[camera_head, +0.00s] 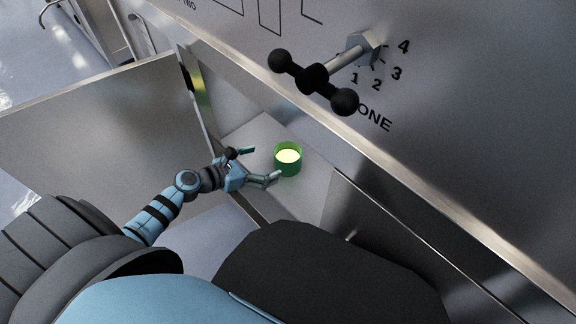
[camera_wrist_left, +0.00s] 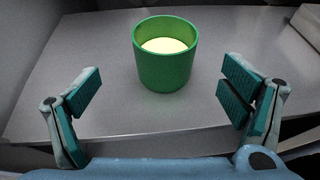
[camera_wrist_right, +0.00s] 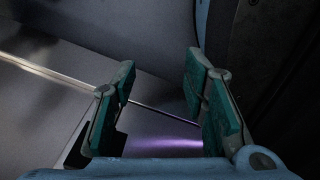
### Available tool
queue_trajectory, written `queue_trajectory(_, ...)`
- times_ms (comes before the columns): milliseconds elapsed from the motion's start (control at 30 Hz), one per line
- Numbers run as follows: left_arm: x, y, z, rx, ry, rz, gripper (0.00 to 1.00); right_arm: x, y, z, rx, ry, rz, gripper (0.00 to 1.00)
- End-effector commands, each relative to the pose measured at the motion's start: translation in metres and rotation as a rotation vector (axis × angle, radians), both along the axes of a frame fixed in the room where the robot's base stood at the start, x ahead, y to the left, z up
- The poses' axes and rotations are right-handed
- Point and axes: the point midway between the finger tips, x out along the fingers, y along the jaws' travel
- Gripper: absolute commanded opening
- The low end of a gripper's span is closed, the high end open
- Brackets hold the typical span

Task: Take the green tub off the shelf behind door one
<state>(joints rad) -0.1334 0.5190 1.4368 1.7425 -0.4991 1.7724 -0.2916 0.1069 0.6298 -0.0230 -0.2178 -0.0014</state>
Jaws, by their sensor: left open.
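The green tub (camera_head: 288,160) stands upright on a grey shelf (camera_head: 259,133) inside the open compartment in the head view. It has a pale yellow inside. In the left wrist view the tub (camera_wrist_left: 166,70) stands beyond my fingertips, roughly midway between them. My left gripper (camera_head: 259,166) is open, at the shelf's front edge, with its fingers pointing toward the tub and apart from it. It also shows open in the left wrist view (camera_wrist_left: 165,98). My right gripper (camera_wrist_right: 160,95) shows in the right wrist view with its fingers apart and nothing between them.
An open door panel (camera_head: 95,125) stands to the left of the compartment. A black-knobbed handle (camera_head: 313,78) sticks out from the wall above, near the numbers and the word ONE. A metal ledge (camera_head: 395,178) runs down to the right. The shelf around the tub is clear.

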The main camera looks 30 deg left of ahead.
Motion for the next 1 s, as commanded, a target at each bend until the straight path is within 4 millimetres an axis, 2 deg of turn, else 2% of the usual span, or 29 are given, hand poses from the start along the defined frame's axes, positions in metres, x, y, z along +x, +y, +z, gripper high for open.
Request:
queue_trajectory(100,0.022,-0.010,-0.013,0.000,-0.001,0.001,0.92,0.001,-0.001,-0.010,-0.001,-0.001,0.004,0.40)
queue_trajectory(267,0.037,-0.019,-0.018,0.001,-0.001,-0.002,0.92,0.003,-0.004,-0.014,-0.008,-0.004,0.009,0.40)
queue_trajectory(433,0.064,-0.037,-0.026,0.001,-0.001,-0.002,0.92,0.007,-0.011,-0.024,-0.018,-0.010,0.011,0.40)
queue_trajectory(500,0.072,-0.041,-0.031,0.002,0.000,-0.002,0.92,0.024,-0.007,-0.025,-0.010,-0.042,0.002,0.40)
queue_trajectory(733,0.075,-0.043,-0.029,0.004,0.001,-0.002,0.92,0.025,-0.003,-0.024,-0.004,-0.043,-0.004,0.40)
queue_trajectory(1000,0.075,-0.042,-0.029,0.004,0.001,-0.002,0.50,0.023,-0.003,-0.024,-0.003,-0.040,-0.004,0.40)
